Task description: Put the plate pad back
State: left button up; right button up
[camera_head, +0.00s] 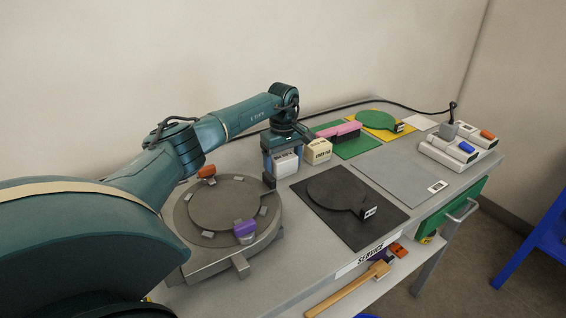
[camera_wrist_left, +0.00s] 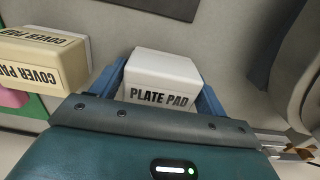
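The plate pad (camera_head: 286,163) is a white block with black "PLATE PAD" lettering, clear in the left wrist view (camera_wrist_left: 160,80). My left gripper (camera_head: 282,158) points down over it at the back of the cart top, with a blue finger close against each side. In the left wrist view the fingers (camera_wrist_left: 160,88) flank the pad with no clear gap, so the gripper looks shut on it. I cannot tell whether the pad's underside touches the cart top. My right gripper is not in view.
A cream cover pad (camera_head: 318,151) stands just right of the plate pad. A round grey plate fixture (camera_head: 225,208) with orange and purple clips is at left. A black mat (camera_head: 350,225) with a dark disc lies in front. A grey mat (camera_head: 395,178) is bare except for a small label.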

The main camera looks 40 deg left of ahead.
aim_at(283, 156)
pick_arm(q)
jog(key=shift+o, duration=1)
jog(key=shift+r, duration=0.65)
notch_tip(283, 156, up, 10)
jog(key=shift+f, duration=0.1)
jog(key=shift+r+b, duration=0.3)
jog(key=shift+r, duration=0.35)
